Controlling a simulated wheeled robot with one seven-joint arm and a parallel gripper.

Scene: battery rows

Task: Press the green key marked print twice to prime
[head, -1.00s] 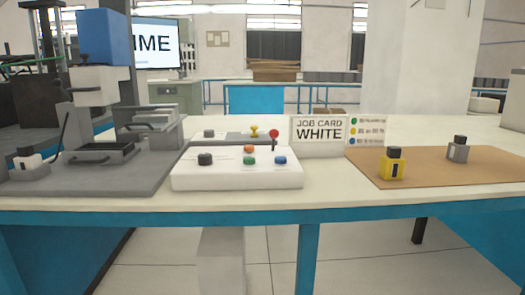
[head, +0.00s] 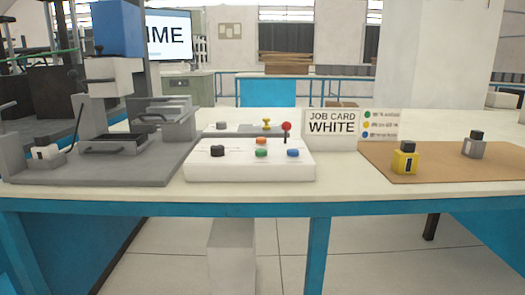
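A white control box (head: 250,172) sits near the front edge of the table. On its top are a green key (head: 261,153), an orange key (head: 261,142), a blue key (head: 293,153) and a black knob (head: 217,151). A red-topped lever (head: 286,127) stands at its back right. The lettering on the box is too small to read. The screen (head: 168,36) at the back left shows the letters "IME", with its left part hidden behind the blue-topped machine. My gripper is not in view.
A grey machine base (head: 100,160) with a tray stands left of the box. A job card (head: 332,122) reading WHITE stands behind. The table front (head: 350,185) is clear.

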